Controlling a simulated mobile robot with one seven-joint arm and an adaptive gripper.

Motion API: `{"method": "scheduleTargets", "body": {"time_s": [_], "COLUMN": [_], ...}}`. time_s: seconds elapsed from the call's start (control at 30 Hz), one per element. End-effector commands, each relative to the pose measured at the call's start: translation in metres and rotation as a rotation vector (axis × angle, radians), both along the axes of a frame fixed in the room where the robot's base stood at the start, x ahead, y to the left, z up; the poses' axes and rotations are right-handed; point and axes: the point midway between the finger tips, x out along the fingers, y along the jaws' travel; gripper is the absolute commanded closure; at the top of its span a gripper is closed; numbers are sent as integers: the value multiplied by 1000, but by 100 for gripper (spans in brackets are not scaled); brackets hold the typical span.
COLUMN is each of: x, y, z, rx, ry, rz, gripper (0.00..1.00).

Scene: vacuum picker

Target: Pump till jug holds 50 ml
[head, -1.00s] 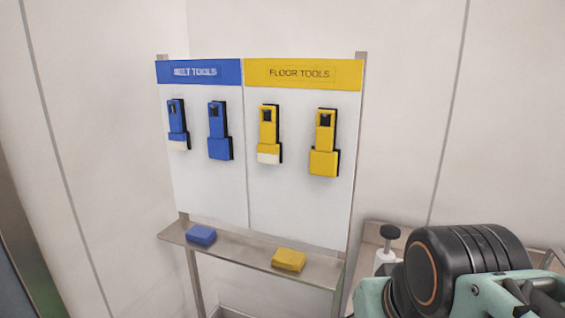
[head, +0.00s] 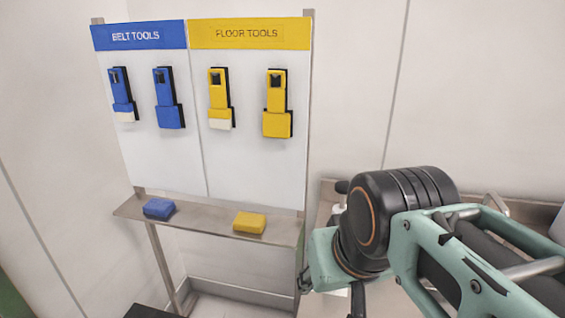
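A pump bottle with a black top (head: 341,187) stands on a steel surface at the right, just left of my arm's large black joint. Only its black top and a sliver of its white body show; my arm hides the rest. I see no jug in this view. My arm fills the lower right. Small dark parts show at its lower end, beside the teal housing, but my gripper's fingers cannot be made out clearly. I cannot tell whether it is open or shut, or whether it touches anything.
A white tool board (head: 152,165) carries blue belt tools (head: 168,100) and yellow floor tools (head: 277,105). Its steel shelf (head: 205,225) holds a blue block (head: 159,208) and a yellow block (head: 249,222). A steel counter (head: 325,212) runs behind my arm. White walls enclose the corner.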

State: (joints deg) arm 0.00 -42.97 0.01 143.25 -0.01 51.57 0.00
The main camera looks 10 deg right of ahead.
Motion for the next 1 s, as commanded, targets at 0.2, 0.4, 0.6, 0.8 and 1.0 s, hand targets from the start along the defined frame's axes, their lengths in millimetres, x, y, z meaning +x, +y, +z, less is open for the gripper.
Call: {"method": "scheduleTargets", "body": {"time_s": [0.2,0.4,0.6,0.8,1.0], "x": [0,0,0,0,0], "y": [0,0,0,0,0], "z": [0,0,0,0,0], "rx": [0,0,0,0,0], "ry": [0,0,0,0,0], "rz": [0,0,0,0,0], "gripper": [89,100,100,100,100]}}
